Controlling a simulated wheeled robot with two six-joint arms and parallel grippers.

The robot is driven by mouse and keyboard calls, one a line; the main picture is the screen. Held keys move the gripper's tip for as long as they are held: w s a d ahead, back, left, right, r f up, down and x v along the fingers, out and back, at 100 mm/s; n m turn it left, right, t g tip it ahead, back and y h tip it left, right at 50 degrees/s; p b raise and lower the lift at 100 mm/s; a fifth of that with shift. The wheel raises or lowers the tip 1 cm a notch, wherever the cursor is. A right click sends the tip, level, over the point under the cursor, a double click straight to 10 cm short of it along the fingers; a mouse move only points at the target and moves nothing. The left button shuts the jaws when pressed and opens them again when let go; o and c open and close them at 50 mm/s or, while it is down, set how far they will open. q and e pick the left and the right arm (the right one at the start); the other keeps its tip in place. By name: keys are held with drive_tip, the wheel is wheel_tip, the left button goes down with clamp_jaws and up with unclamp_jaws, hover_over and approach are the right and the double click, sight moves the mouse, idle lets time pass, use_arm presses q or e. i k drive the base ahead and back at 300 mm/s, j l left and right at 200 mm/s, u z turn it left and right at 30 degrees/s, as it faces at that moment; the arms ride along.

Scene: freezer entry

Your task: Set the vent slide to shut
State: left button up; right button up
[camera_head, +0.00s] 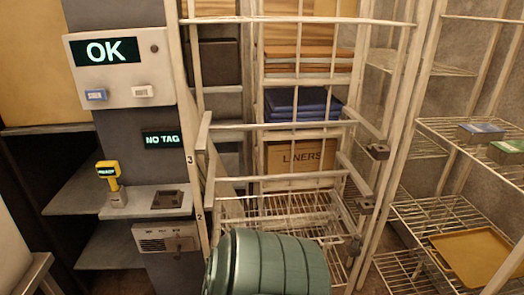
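A pale grey vent panel (165,238) is fixed low on the dark column at the left, under a small shelf. It has a slotted grille in its lower part and small markings too fine to read. I cannot make out where the slide stands or whether the vent is open or shut. Neither of my grippers shows in the head view.
Above the vent, a small shelf (115,208) holds a yellow handheld device (109,177) and a dark pad (168,199). A panel reading OK (107,51) is higher up. A green ribbed rounded object (268,265) stands close at bottom centre. Wire racks (440,215) fill the right.

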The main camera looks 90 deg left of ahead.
sight(178, 245)
drive_tip(key=u, duration=3.55)
